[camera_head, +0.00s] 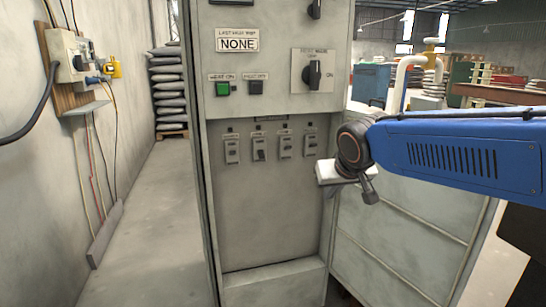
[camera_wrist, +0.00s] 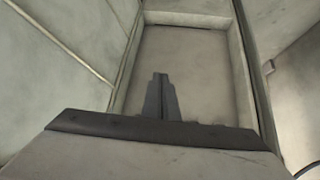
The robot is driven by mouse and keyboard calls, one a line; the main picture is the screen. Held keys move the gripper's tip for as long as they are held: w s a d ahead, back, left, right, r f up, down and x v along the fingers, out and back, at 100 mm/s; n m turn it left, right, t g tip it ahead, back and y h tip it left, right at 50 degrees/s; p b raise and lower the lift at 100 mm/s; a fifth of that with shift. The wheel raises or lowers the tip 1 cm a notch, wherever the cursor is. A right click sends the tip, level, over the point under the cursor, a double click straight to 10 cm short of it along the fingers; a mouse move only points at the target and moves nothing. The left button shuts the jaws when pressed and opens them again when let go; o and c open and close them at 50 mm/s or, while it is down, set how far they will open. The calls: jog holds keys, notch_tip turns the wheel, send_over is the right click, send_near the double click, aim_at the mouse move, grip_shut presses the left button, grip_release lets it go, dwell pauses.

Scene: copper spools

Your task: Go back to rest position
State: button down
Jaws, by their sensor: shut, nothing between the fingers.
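My blue arm (camera_head: 460,150) reaches in from the right in the head view. My gripper (camera_head: 370,192) hangs at its end, in front of the right side of the grey cabinet (camera_head: 270,215). In the wrist view my gripper (camera_wrist: 160,85) has its dark fingers together, with nothing between them. Beyond the fingers is the plain recessed lower panel (camera_wrist: 190,60) of the cabinet. The fingers appear apart from the panel; the exact distance cannot be told.
The cabinet carries a row of several breaker switches (camera_head: 259,149), a green button (camera_head: 223,89) and a rotary switch (camera_head: 313,75). An open cabinet door (camera_head: 400,245) stands behind my arm. A wall box (camera_head: 65,55) with cables is at left. The floor (camera_head: 150,220) left of the cabinet is clear.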

jog(key=s+d+f+g, duration=0.1)
jog(key=s+d+f, duration=0.3)
jog(key=s, duration=0.5)
jog(key=s+d+f+m+g, duration=0.1)
jog(key=s+d+f, duration=0.4)
jog(key=s, duration=0.4)
jog(key=s+d+f+g, duration=0.1)
jog(key=s+d+f, duration=0.3)
jog(key=s, duration=0.5)
jog(key=shift+d+f+m+h, duration=0.35)
jog(key=shift+f+m+h, duration=0.05)
